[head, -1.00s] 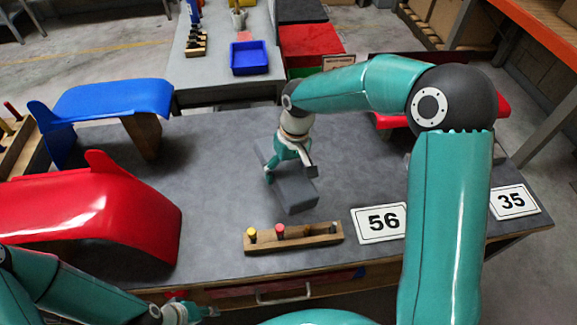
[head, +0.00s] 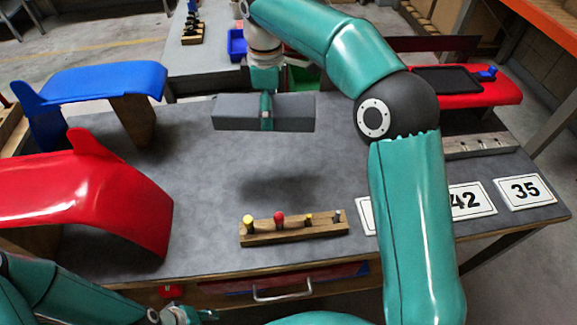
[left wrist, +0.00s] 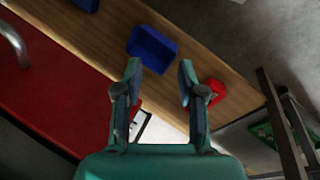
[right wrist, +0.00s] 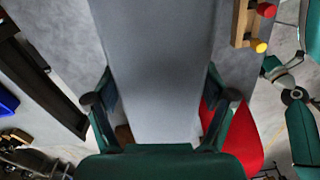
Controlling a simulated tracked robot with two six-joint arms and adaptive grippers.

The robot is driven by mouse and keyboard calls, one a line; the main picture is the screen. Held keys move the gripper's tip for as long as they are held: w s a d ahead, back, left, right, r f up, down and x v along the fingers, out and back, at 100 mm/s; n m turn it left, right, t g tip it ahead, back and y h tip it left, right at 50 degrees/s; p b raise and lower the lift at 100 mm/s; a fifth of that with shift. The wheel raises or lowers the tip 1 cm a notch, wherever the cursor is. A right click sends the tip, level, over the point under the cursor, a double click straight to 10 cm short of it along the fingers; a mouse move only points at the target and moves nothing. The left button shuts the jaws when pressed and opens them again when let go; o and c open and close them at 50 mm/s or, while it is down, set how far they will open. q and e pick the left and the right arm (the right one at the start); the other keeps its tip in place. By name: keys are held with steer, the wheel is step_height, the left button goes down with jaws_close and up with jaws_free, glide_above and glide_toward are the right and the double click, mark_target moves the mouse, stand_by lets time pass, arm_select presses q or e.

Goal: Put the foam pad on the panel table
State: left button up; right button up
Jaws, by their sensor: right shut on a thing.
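The grey foam pad (head: 232,112) is a long block, held level above the grey-topped panel table (head: 330,165). Its shadow falls on the table below it. My right gripper (head: 267,112) is shut on the pad around its middle. In the right wrist view the pad (right wrist: 160,70) fills the space between the fingers (right wrist: 162,105). My left gripper (head: 190,314) is low at the bottom left of the head view, by the table's front edge. In the left wrist view its fingers (left wrist: 158,88) are apart with nothing between them.
A red curved panel (head: 90,195) and a blue panel (head: 105,82) stand on the left of the table. A wooden peg rack (head: 293,228) lies near the front edge. Number cards (head: 525,192) and a red panel with a black tray (head: 465,88) are at right. The middle is clear.

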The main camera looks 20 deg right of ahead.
steer(key=shift+a+r+n+b, duration=0.2)
steer(key=shift+r+n+b, duration=0.25)
steer(key=shift+n, duration=0.45)
steer(key=shift+f, duration=0.3)
steer(key=b, duration=0.2)
glide_above(272, 169)
step_height(272, 169, down, 13)
steer(key=shift+a+f, duration=0.1)
steer(key=shift+f, duration=2.7)
steer(key=o, duration=0.9)
steer(key=shift+f, duration=0.1)
